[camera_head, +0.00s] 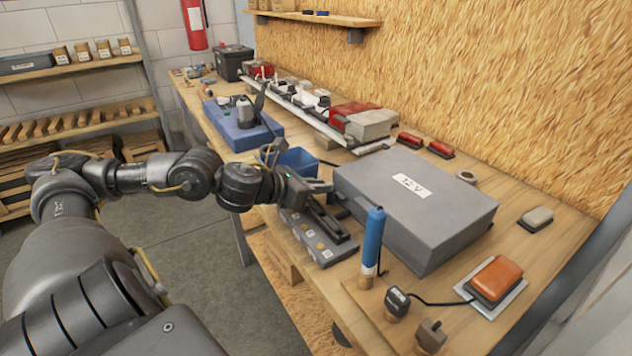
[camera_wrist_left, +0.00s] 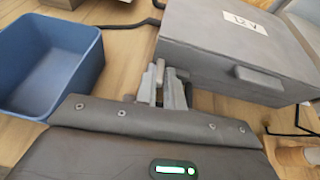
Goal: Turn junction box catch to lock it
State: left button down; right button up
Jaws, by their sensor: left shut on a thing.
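The grey junction box (camera_head: 415,205) with a white "12 V" label sits closed on the bench; its front also shows in the left wrist view (camera_wrist_left: 215,60). My left gripper (camera_head: 326,188) is at the box's near left corner. In the left wrist view its fingers (camera_wrist_left: 166,88) are closed around a small pale piece, the junction box catch (camera_wrist_left: 160,70), at the left end of the box's front. The catch is mostly hidden between the fingers. A grey block (camera_wrist_left: 258,82) sticks out from the box front to the right. My right gripper is not in view.
A blue bin (camera_head: 290,160) stands close left of the box. A grey switch strip (camera_head: 315,240) lies below my gripper at the bench edge. A blue-handled tool (camera_head: 374,240) stands upright before the box. An orange-topped block (camera_head: 495,280) lies at right.

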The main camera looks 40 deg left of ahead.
pick_arm(q)
jog(key=shift+d+r+n+p, duration=0.15)
jog(key=shift+r+n+p, duration=0.15)
jog(key=shift+p, duration=0.1)
jog(key=n+y+p, duration=0.1)
jog(key=y+p, duration=0.1)
jog(key=d+n+y+p, duration=0.1)
jog(key=n+y+p, duration=0.1)
jog(key=shift+d+t, duration=0.15)
jog(key=shift+t, duration=0.15)
jog(key=shift+d+f+n+y+p, duration=0.15)
jog(key=shift+d+n+y+p, duration=0.1)
jog(key=shift+n+y+p, duration=0.6)
jog(key=shift+w+d+n+g+y+p, duration=0.15)
jog(key=shift+n+g+y+p, duration=0.15)
jog(key=shift+n+g+y, duration=0.45)
jog(key=shift+d+f+n+y+p, duration=0.15)
jog(key=shift+n+y+p, duration=0.15)
jog(key=shift+n+y, duration=0.35)
jog(key=shift+y, duration=0.45)
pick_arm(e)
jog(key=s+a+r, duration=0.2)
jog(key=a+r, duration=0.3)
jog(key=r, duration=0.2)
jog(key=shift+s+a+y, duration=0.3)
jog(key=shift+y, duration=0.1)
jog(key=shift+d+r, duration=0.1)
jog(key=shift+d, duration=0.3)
